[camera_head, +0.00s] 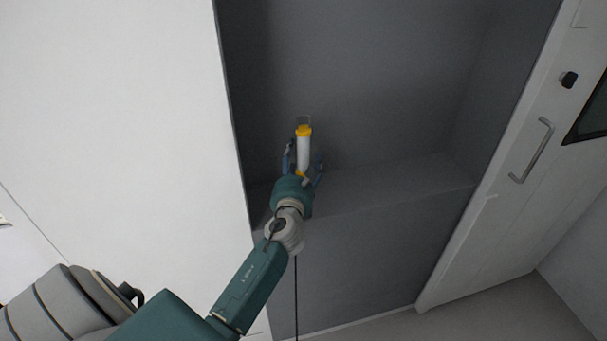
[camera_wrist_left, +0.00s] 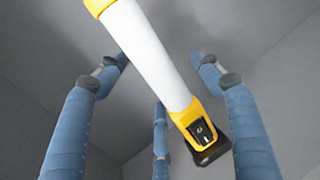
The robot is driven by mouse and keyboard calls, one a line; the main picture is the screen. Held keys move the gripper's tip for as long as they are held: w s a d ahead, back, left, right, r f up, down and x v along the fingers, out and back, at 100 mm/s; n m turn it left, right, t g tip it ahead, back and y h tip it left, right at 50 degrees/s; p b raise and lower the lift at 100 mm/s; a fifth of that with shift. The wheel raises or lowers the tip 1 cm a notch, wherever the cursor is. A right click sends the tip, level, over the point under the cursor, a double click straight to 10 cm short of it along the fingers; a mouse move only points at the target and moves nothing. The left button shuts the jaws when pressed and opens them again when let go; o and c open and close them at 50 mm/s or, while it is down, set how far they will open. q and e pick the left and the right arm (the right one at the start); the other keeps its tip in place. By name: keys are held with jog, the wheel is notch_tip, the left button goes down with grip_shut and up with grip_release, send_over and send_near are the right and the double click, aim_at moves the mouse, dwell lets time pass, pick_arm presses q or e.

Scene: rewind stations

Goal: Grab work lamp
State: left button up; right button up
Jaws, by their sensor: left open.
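The work lamp (camera_head: 304,150) is a white tube with yellow ends, upright in the grey recess in the head view. In the left wrist view the lamp (camera_wrist_left: 158,55) runs slanted across the middle, with a yellow and black switch end at lower right. My left gripper (camera_head: 304,165) is at the lamp's lower part, its blue fingers spread on both sides. In the left wrist view the open fingers (camera_wrist_left: 165,100) stand around the lamp with gaps visible beside it. My right gripper is not in view.
The grey recess has a ledge (camera_head: 400,185) and a back wall. A white wall panel (camera_head: 110,120) stands close on the left. A white door (camera_head: 520,190) with a metal handle (camera_head: 533,150) is on the right. The ledge right of the lamp is clear.

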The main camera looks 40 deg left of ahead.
pick_arm(q)
jog(key=shift+s+r, duration=0.1)
jog(key=c, duration=0.3)
grip_shut()
jog(key=shift+r, duration=0.1)
